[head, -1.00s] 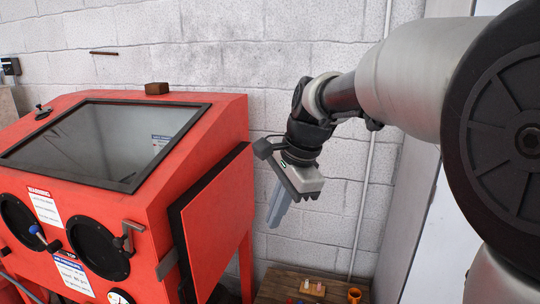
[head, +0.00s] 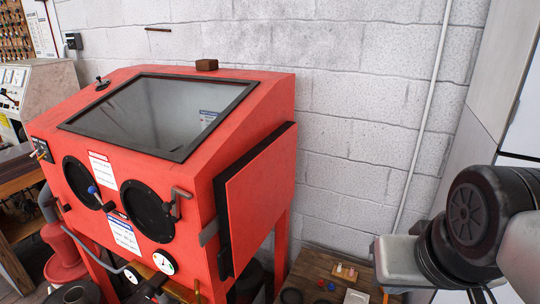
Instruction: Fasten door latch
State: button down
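The red blast cabinet (head: 270,88) stands left of centre in the head view. Its red side door (head: 262,195) on the right end stands a little off the cabinet, with a black inner edge (head: 222,225) showing. A grey metal strap (head: 208,233) sits at the corner beside the door. My gripper (head: 398,262) is low at the right, well away from the door and latch. Its fingers are not clearly visible, so I cannot tell whether they are open.
A wooden bench (head: 325,262) with small coloured parts and a white tray (head: 355,297) is low between the cabinet and my arm. A block wall (head: 350,100) with a vertical pipe (head: 422,120) stands behind. A red bucket (head: 66,255) is at the left.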

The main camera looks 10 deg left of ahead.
aim_at(173, 205)
jog(key=u, duration=1.4)
